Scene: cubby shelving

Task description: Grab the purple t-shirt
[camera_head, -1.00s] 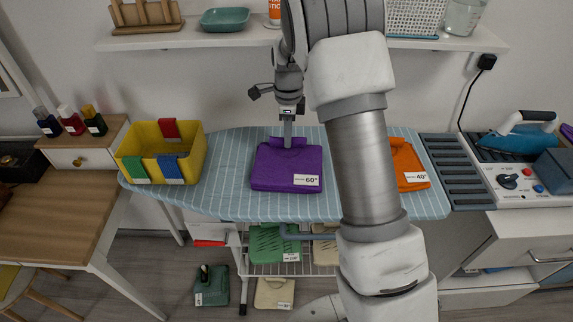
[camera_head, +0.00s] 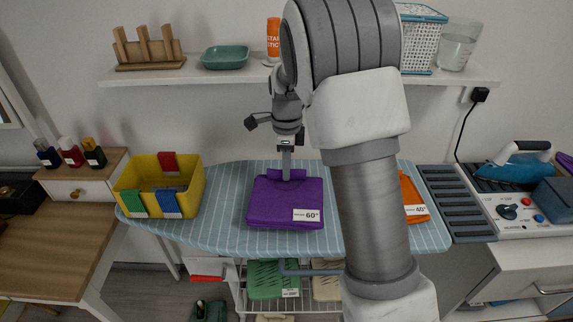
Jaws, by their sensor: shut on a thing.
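The purple t-shirt (camera_head: 285,203) is folded flat on the blue striped ironing board (camera_head: 226,195), with a white "60°" tag at its lower right corner. My gripper (camera_head: 286,175) is at the t-shirt's back edge, pointing down, and is shut on the shirt there. My arm comes in from the right and hides part of the board. The shirt appears to rest on the board; I cannot tell whether any of it is lifted.
A yellow bin (camera_head: 190,194) stands left on the board. An orange folded garment (camera_head: 411,197) with a "40°" tag lies partly behind my arm. A shelf (camera_head: 215,78) holds a teal dish (camera_head: 225,57). An iron (camera_head: 516,162) stands at the right.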

